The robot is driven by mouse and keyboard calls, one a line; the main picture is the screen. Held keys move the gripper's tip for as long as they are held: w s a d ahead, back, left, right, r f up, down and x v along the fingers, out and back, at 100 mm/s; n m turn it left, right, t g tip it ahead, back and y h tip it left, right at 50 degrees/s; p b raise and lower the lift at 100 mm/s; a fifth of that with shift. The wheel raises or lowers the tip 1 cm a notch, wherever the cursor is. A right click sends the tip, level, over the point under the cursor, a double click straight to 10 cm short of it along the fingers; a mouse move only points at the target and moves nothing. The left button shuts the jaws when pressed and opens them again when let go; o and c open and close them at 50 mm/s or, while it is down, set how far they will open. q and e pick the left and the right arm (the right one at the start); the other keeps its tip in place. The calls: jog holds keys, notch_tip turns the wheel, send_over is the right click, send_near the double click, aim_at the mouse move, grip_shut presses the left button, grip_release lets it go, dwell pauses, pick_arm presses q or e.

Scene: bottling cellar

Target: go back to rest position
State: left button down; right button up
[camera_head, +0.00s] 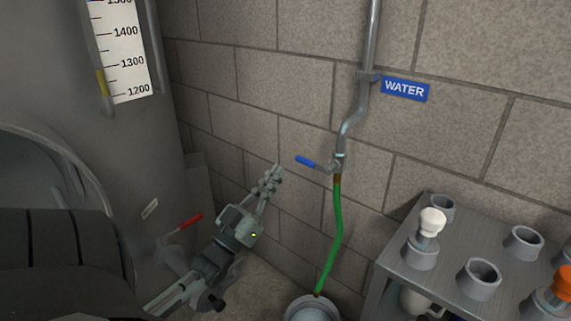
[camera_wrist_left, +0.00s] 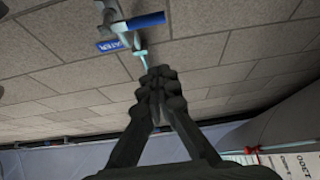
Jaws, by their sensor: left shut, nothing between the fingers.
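My left gripper (camera_head: 271,178) is in the middle of the head view, pointing up and right toward the block wall. Its fingers are shut with nothing between them; the shut fingers also show in the left wrist view (camera_wrist_left: 160,82). The blue valve handle (camera_head: 306,161) on the water pipe lies just beyond the fingertips, up and to the right, apart from them. The handle also shows in the left wrist view (camera_wrist_left: 146,20). My right gripper is not in view.
A green hose (camera_head: 336,230) hangs from the pipe (camera_head: 353,118) into a round vessel (camera_head: 312,308). A grey tank (camera_head: 80,160) with a red-handled valve (camera_head: 190,222) is at left. A metal rack (camera_head: 440,262) with bottles is at right.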

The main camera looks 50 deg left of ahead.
pick_arm(q)
jog(key=shift+v, duration=0.85)
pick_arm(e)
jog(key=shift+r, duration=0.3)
